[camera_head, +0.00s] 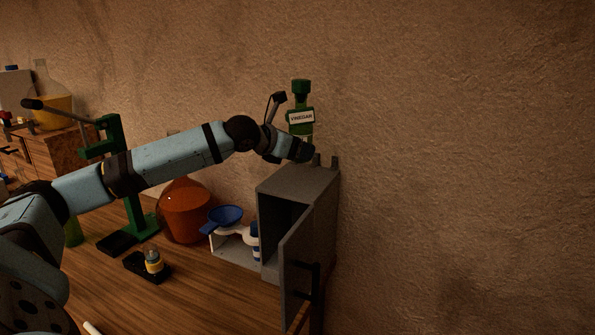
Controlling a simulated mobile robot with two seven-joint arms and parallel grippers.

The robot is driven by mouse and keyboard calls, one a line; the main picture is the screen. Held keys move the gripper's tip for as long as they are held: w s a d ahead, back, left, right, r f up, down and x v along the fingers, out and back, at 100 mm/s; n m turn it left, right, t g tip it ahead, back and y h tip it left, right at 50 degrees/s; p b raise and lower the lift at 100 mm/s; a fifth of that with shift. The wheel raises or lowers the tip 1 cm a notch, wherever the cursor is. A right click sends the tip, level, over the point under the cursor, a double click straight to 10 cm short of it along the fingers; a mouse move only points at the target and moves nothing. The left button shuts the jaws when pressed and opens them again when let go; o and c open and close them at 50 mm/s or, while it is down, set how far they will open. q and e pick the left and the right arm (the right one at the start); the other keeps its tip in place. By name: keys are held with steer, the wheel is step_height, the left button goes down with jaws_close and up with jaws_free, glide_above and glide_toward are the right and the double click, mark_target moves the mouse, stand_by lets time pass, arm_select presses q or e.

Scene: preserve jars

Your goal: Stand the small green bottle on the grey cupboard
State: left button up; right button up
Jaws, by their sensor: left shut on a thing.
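The small green bottle (301,127) has a dark green cap and a white label reading VINEGAR. It is upright over the top of the grey cupboard (300,182), near its back. My left gripper (302,150) reaches in from the left and is shut on the bottle's lower part. The gripper hides the bottle's base, so I cannot tell whether it touches the cupboard top. The cupboard stands on the wooden counter against the wall, with its door (298,265) swung open toward me. My right gripper is not in view.
Left of the cupboard are a blue funnel (226,216) on a white stand, a round orange flask (184,212) and a green lever press (132,185). A small yellow-labelled bottle (153,262) stands on a black base. The front of the wooden counter (200,300) is mostly clear.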

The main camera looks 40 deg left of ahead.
mark_target(298, 162)
arm_select(q)
steer(key=shift+f, duration=0.55)
step_height(298, 162, down, 3)
steer(key=shift+d+b, duration=0.1)
steer(key=shift+b, duration=0.3)
steer(key=shift+f, duration=0.35)
steer(key=o, duration=1)
steer(key=shift+f, duration=0.1)
